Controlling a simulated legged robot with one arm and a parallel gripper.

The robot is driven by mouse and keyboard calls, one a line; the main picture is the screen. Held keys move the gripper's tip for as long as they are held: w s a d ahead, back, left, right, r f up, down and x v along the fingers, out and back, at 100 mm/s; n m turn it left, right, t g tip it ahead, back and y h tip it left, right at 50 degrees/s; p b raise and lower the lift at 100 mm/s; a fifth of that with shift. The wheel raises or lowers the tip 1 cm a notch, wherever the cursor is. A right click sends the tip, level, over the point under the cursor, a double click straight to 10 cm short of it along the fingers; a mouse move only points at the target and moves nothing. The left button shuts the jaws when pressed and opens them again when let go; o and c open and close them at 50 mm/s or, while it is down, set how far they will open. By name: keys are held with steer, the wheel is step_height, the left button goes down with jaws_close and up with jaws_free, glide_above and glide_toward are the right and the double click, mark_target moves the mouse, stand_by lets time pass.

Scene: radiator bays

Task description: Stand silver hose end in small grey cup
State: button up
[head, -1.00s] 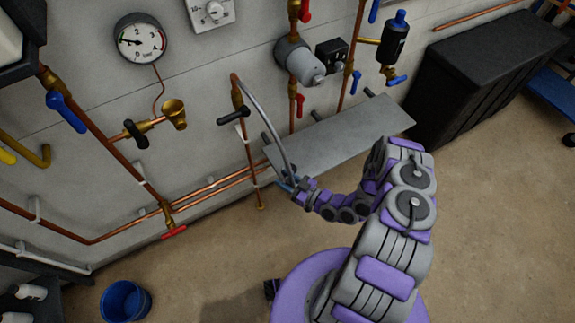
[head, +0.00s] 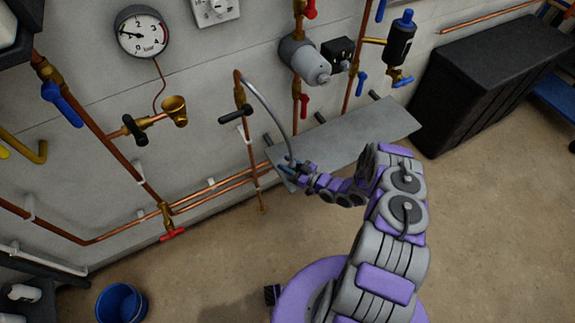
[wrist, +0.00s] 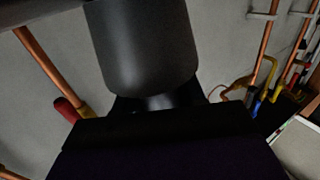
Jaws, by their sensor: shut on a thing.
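The silver hose (head: 279,113) hangs from a copper pipe with a black lever on the wall and curves down to the right. My gripper (head: 290,167) is shut on its lower end, over the left end of the grey shelf. The hose end itself is mostly hidden by the gripper. I cannot pick out a small grey cup in the head view. In the wrist view a dark grey rounded cylinder (wrist: 145,45) fills the top middle, very close; I cannot tell what it is.
The flat grey shelf (head: 350,138) juts from the wall. A brass funnel (head: 174,110), a gauge (head: 142,34) and a grey round fitting (head: 304,61) are on the wall. A blue bucket (head: 121,303) stands on the floor; a black chest (head: 475,85) is at right.

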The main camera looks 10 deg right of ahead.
steer(key=shift+d+r, duration=0.1)
steer(key=shift+d, duration=0.05)
steer(key=shift+f, duration=0.3)
steer(key=o, duration=1.1)
steer(key=shift+r, duration=0.1)
